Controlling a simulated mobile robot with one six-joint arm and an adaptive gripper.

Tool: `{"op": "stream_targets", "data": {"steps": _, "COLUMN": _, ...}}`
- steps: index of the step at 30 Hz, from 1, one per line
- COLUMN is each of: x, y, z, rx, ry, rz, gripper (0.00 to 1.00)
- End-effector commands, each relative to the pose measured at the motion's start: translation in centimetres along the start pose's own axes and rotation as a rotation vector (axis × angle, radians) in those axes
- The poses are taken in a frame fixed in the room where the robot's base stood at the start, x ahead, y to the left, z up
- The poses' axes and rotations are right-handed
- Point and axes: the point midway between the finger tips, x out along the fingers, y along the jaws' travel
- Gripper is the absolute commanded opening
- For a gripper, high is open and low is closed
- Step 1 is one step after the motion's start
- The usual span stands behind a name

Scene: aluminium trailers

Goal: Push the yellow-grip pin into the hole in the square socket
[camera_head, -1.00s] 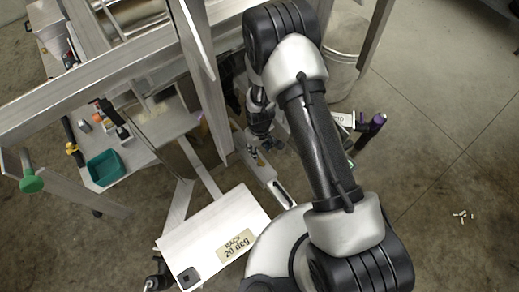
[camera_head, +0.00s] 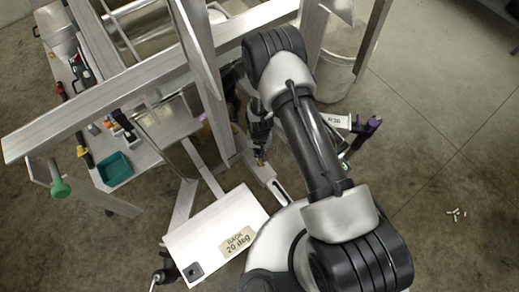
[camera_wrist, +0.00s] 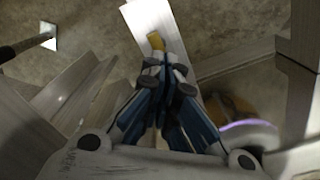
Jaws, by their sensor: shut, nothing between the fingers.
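The yellow grip (camera_wrist: 156,41) of the pin shows in the wrist view just beyond my fingertips, over a pale metal bar (camera_wrist: 146,16). In the head view the yellow grip (camera_head: 261,162) is a small spot at the end of my gripper (camera_head: 260,153). In the wrist view my gripper (camera_wrist: 167,75) is shut with its fingertips together and empty, close behind the grip. I cannot tell whether they touch it. The pin's shaft and the square socket's hole cannot be made out at the grip; my fingers cover part of that area.
A sloping white panel (camera_head: 209,232) labelled "RACK 20 deg" has a dark square fitting (camera_head: 193,271) near its lower corner. Trailer beams (camera_head: 120,85) stand left of my arm. A purple-grip piece (camera_head: 373,124) lies right, a green-grip piece (camera_head: 60,188) left. Floor is open at right.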

Motion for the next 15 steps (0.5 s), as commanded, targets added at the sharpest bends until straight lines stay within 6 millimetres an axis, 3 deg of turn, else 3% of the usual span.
{"op": "stream_targets", "data": {"steps": 9, "x": 4.0, "y": 0.0, "z": 0.1, "rx": -0.003, "ry": -0.001, "rz": 0.000, "gripper": 0.00}}
{"op": "stream_targets", "data": {"steps": 15, "x": 5.2, "y": 0.0, "z": 0.0, "rx": -0.003, "ry": 0.001, "rz": -0.001, "gripper": 0.00}}
